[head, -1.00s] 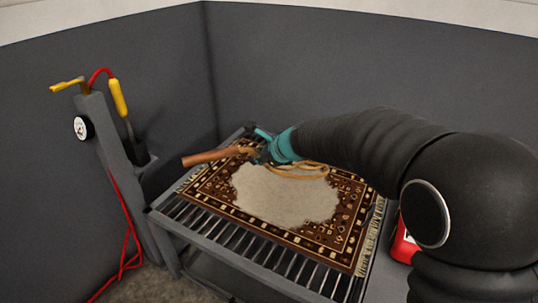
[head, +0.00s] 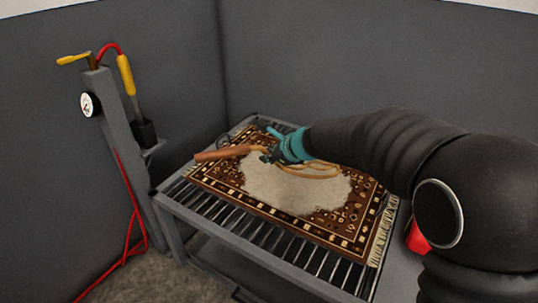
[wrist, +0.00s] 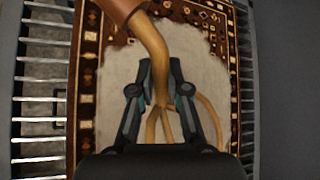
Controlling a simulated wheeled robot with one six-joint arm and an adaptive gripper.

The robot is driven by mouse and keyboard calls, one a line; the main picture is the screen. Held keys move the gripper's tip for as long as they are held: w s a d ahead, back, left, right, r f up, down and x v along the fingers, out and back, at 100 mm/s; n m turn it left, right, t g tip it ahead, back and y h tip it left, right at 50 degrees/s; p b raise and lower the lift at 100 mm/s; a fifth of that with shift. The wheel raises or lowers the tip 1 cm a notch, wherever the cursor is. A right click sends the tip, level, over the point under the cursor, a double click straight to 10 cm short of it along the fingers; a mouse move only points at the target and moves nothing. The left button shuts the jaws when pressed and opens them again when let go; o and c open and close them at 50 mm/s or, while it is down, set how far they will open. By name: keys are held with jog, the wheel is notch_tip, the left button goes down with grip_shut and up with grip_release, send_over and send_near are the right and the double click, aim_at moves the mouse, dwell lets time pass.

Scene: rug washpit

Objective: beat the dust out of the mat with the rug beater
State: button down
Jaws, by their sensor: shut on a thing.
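The mat (head: 255,215) lies on a slatted metal rack, brown with a cream pattern and fringed ends. A large pale dusty patch (head: 290,192) covers its middle. My gripper (head: 268,155) is shut on the rug beater, whose brown handle (head: 222,153) points left. Its looped cane head (head: 318,172) extends right over the mat, partly hidden by my gripper and arm. The wrist view shows the fingers (wrist: 160,75) closed around the cane neck (wrist: 150,42) just below the handle. I cannot tell whether the loops touch the mat.
The slatted rack (head: 190,208) has bare slats along its front and left. A grey post (head: 118,130) with a gauge, a yellow-handled wand and a red hose stands left. Grey walls close in behind. A red object (head: 417,238) sits right, partly behind my arm.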

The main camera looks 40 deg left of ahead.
notch_tip(320, 180, down, 5)
jog(key=b, duration=0.4)
jog(key=shift+b, duration=0.3)
notch_tip(320, 180, up, 5)
jog(key=p, duration=0.4)
jog(key=shift+f, duration=0.1)
jog(key=shift+f, duration=0.1)
jog(key=shift+p, duration=0.3)
dwell(0.4)
dwell(1.1)
jog(key=shift+f, duration=0.1)
jog(key=shift+r, duration=0.35)
dwell(0.7)
